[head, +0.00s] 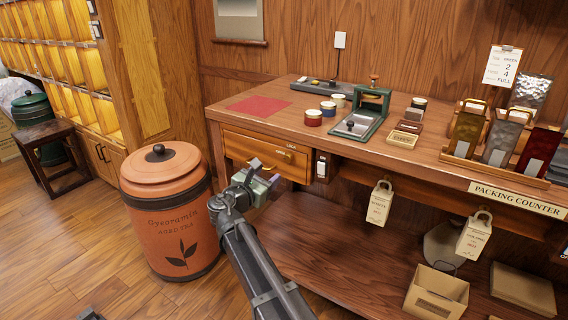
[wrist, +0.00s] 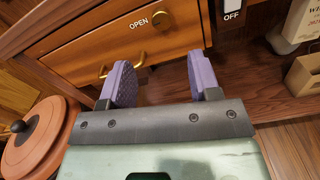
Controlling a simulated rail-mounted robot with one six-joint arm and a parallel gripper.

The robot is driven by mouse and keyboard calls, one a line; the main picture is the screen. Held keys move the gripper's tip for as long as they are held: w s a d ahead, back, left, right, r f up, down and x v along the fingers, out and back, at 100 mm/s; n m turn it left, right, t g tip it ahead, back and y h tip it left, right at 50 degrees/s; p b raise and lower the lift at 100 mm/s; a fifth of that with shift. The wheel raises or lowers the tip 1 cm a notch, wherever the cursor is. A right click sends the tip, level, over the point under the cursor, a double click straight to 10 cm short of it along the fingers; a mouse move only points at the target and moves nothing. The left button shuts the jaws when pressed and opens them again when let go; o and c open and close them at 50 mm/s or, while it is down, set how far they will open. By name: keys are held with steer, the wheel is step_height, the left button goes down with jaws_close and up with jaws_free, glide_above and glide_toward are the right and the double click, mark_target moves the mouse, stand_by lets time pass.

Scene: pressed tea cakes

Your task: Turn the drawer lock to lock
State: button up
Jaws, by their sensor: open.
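The wooden drawer (head: 240,147) is shut under the counter. In the wrist view, its front (wrist: 80,45) bears a round brass lock knob (wrist: 162,20) with the word OPEN just left of it. The knob also shows small in the head view (head: 286,156). A brass handle piece (wrist: 103,71) shows lower on the drawer, partly behind the left finger. My gripper (wrist: 161,62) is open and empty, its two purple fingers apart. The knob appears above the gap between the fingertips, and they do not touch it. In the head view, my gripper (head: 264,175) is in front of the drawer.
A switch box marked OFF (wrist: 232,8) is right of the drawer; it shows in the head view too (head: 321,167). A large orange tea canister (head: 163,225) stands left of my arm. The counter (head: 440,172) overhangs an open lower shelf (head: 330,240).

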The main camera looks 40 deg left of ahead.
mark_target(287, 159)
steer(key=w, duration=0.7)
steer(key=w+a, duration=0.1)
steer(key=w, duration=0.2)
steer(key=shift+w+a, duration=0.1)
steer(key=shift+w, duration=0.25)
steer(key=c, duration=0.9)
